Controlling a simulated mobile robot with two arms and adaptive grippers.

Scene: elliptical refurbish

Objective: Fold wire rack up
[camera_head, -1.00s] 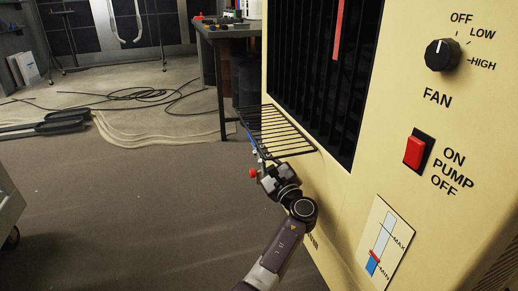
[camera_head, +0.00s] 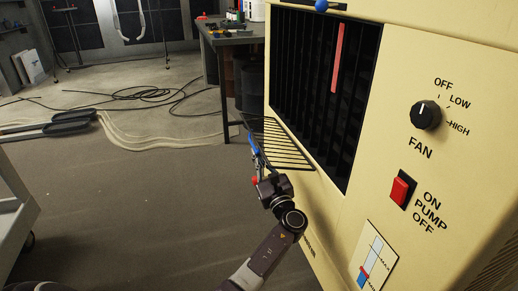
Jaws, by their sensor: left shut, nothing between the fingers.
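The black wire rack (camera_head: 288,148) juts out from the front of the cream cooler cabinet (camera_head: 400,70), just below its dark slatted grille (camera_head: 325,85). It sticks out to the left, roughly flat. My left gripper (camera_head: 253,145) is at the outer left edge of the rack, with its blue-marked fingers pointing up. Its fingers are shut with nothing between them. They overlap the rack's outer edge in the picture; I cannot tell whether they touch it. My right gripper is not in view.
The cabinet front carries a fan knob (camera_head: 426,115), a red pump switch (camera_head: 401,189) and a level gauge (camera_head: 374,257). A workbench (camera_head: 232,36) stands behind. Black cables (camera_head: 140,95) lie on the floor. A grey cart (camera_head: 15,215) is at the left. Floor between is clear.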

